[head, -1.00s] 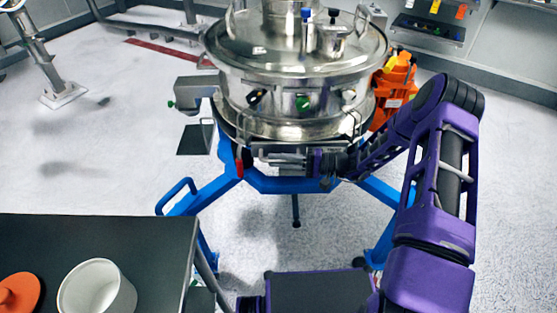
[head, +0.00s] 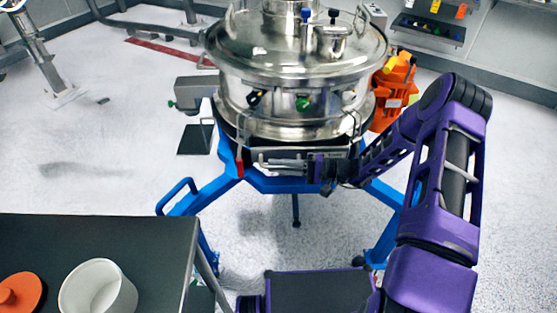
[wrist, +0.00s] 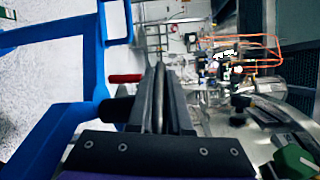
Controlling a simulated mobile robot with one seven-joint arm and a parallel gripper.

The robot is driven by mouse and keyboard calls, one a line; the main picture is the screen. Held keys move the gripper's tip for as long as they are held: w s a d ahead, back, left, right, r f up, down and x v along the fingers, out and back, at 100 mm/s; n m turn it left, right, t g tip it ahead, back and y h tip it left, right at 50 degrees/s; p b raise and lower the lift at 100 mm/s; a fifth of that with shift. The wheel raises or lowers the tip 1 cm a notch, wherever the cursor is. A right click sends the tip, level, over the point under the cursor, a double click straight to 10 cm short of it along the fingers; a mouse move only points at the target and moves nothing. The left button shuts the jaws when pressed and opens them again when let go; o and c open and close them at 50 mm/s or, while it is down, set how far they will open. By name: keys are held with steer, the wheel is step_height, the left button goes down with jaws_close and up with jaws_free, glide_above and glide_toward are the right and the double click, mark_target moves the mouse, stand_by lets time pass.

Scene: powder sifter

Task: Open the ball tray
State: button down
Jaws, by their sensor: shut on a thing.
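The steel powder sifter (head: 285,85) stands on a blue frame (head: 290,184). The ball tray (head: 315,152) shows as a narrow metal front low under the sifter's drum. Its bar handle (head: 268,162) sticks out at the front left. My gripper (head: 290,164) reaches in from the right and is shut on the handle. In the wrist view my gripper's fingers (wrist: 160,98) are closed around a thin bar. How far the tray is out is hard to tell, as my gripper hides part of its front.
A red-tipped lever (head: 240,166) hangs just left of the handle. An orange unit (head: 393,92) is on the sifter's right side. A dark table (head: 150,235) with a white cup (head: 98,288) and an orange lid (head: 20,293) is at the lower left.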

steer(key=s+p, duration=0.1)
steer(key=s, duration=1.9)
steer(key=shift+s+a, duration=0.3)
steer(key=shift+s, duration=0.05)
steer(key=c, duration=0.8)
jaws_free()
steer(key=shift+c, duration=0.2)
steer(key=shift+d, duration=0.1)
steer(key=s+d, duration=0.3)
steer(key=d, duration=1.4)
steer(key=shift+r+b, duration=0.3)
steer(key=shift+b, duration=0.05)
